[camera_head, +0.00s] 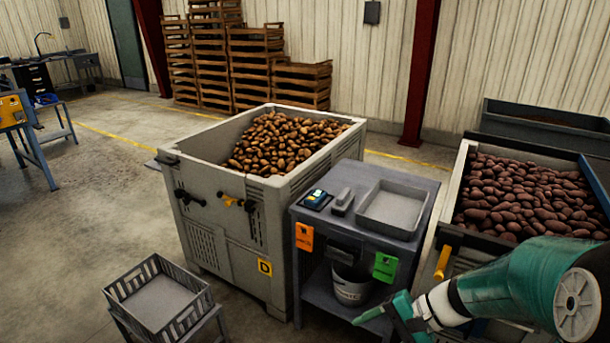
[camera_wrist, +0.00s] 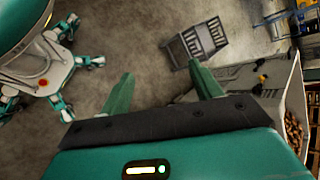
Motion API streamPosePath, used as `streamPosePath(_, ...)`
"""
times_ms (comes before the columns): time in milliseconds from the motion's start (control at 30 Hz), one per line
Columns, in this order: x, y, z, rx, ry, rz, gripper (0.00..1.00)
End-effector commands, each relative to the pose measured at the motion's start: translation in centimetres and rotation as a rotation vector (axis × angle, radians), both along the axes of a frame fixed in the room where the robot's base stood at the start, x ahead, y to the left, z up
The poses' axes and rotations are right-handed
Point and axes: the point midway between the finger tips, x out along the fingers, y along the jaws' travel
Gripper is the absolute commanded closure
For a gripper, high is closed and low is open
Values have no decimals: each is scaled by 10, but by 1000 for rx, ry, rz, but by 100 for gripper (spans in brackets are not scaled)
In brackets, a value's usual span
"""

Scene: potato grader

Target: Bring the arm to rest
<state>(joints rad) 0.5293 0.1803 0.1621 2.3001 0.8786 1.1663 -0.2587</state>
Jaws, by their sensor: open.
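My arm, teal and white, reaches in from the right edge of the head view. My gripper (camera_head: 388,311) is at its end, low in front of the grey bench's right side. In the wrist view my gripper (camera_wrist: 162,88) shows two green fingers standing well apart, with only floor between them. It is open and empty. The wrist view also shows part of my own legged body at the left.
A grey bin of potatoes (camera_head: 215,190) stands at centre, beside a bench (camera_head: 345,228) with a grey tray (camera_head: 393,209). A bucket (camera_head: 351,287) sits on its lower shelf. A slatted crate (camera_head: 157,299) stands front left.

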Motion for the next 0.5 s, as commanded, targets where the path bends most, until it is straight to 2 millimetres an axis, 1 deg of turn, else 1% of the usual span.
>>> streamPosePath(33, -8, 4, 10, -67, -28, 46, 36)
streamPosePath(200, -33, 9, 35, -286, -115, 177, 36)
streamPosePath(367, -54, 7, 61, -486, -224, 276, 36)
streamPosePath(500, -69, 2, 85, -651, -339, 342, 36)
